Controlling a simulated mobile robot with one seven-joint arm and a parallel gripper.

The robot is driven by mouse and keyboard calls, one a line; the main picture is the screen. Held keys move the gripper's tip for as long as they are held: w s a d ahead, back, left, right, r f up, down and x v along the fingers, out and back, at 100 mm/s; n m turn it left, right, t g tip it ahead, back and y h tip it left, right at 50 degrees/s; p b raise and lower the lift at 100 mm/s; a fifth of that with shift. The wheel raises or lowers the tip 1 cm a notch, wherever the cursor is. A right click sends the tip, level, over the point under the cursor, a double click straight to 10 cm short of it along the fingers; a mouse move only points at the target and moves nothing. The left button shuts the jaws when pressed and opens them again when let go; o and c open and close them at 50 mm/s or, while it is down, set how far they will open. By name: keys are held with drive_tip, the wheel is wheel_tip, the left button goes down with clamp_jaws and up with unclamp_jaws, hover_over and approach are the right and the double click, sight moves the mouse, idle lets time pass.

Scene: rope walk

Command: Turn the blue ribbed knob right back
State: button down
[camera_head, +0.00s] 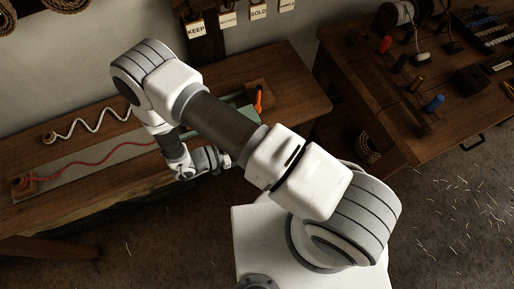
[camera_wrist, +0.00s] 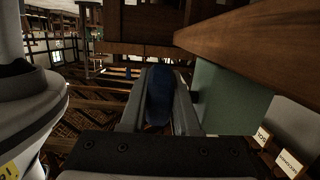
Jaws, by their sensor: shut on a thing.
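The blue ribbed knob (camera_wrist: 158,95) shows dark blue between the two fingers in the wrist view. My gripper (camera_wrist: 160,78) is shut on it, with one grey finger on each side. The ribs are too dark to make out. In the head view my gripper (camera_head: 226,161) is low at the front edge of the left bench, beside a pale green panel. The knob is not visible there. The green panel (camera_wrist: 222,95) stands right of the fingers in the wrist view, below a wooden edge.
The left bench (camera_head: 290,85) carries an orange lever (camera_head: 258,98), a red rope (camera_head: 95,157) and a white rope (camera_head: 90,122). The right bench (camera_head: 350,55) holds spools, coloured handles and a dark box (camera_head: 470,79). Floor (camera_head: 460,210) at right is open, with scattered straw.

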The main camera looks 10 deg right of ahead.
drive_tip(key=shift+d+f+t+h+b, duration=0.1)
drive_tip(key=shift+f+t+h+b, duration=0.2)
drive_tip(key=shift+h+b, duration=0.8)
drive_tip(key=shift+r+b, duration=0.2)
drive_tip(key=shift+b, duration=0.5)
drive_tip(key=shift+r+h, duration=0.1)
drive_tip(key=shift+h, duration=0.2)
drive_tip(key=shift+d, duration=0.1)
drive_tip(key=c, duration=0.6)
unclamp_jaws()
drive_tip(key=shift+c, duration=0.2)
drive_tip(key=b+v, duration=0.3)
drive_tip(key=v, duration=1.4)
drive_tip(key=shift+s, duration=0.1)
